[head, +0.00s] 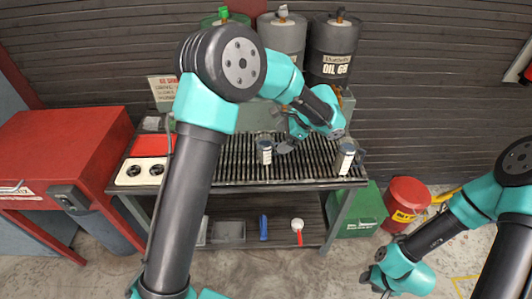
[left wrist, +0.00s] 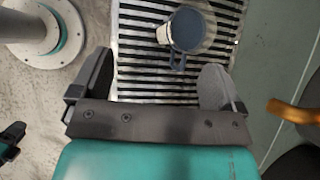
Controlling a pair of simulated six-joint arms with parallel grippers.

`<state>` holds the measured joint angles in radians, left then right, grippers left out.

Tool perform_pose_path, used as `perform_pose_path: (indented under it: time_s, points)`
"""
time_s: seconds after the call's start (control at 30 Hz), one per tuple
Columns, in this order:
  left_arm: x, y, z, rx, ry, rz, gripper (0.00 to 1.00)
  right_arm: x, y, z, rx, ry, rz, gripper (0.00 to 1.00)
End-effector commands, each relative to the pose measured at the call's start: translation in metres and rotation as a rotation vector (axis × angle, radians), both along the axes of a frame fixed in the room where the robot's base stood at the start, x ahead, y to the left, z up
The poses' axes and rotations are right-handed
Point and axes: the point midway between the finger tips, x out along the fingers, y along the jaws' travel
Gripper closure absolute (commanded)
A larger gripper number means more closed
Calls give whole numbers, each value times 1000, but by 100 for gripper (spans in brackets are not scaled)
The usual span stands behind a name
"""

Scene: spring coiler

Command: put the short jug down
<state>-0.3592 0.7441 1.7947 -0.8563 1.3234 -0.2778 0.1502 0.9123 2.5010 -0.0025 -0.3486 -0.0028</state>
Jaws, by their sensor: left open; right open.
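Two jugs with pale bodies and dark tops stand on the slatted bench top: a left jug (head: 264,152) and a right jug (head: 345,159). I cannot tell surely which is the short one. My left gripper (head: 287,139) is open and empty, just right of the left jug and apart from it. In the left wrist view a jug (left wrist: 188,30) with a dark blue rim and handle stands on the slats, beyond the open fingers of the gripper (left wrist: 150,87). My right gripper (head: 375,281) is open and empty at the lower right, away from the bench.
The slatted bench (head: 225,165) has clear slats between the jugs. Drums (head: 333,50) stand behind it. A red cabinet (head: 70,150) is at left, a green box (head: 362,212) and red bin (head: 405,203) at right. A lower shelf holds small items.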

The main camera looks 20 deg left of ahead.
Motion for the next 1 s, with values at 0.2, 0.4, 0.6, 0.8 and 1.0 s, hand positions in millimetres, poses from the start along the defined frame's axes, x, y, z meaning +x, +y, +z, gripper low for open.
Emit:
perform_pose_path:
  time_s: [0.2,0.4,0.6,0.8,1.0]
  points:
    - [-10,-64,-5,400,117,-397,6,0,0,0,0,0,0,57]
    - [-13,-92,-2,558,135,-537,6,0,0,0,0,0,0,57]
    - [-12,-93,-1,564,134,-542,6,0,0,0,0,0,0,57]
    - [-12,-89,-3,563,135,-540,6,0,0,0,0,0,0,57]
    - [-6,-66,-12,561,137,-539,6,0,0,0,0,0,0,57]
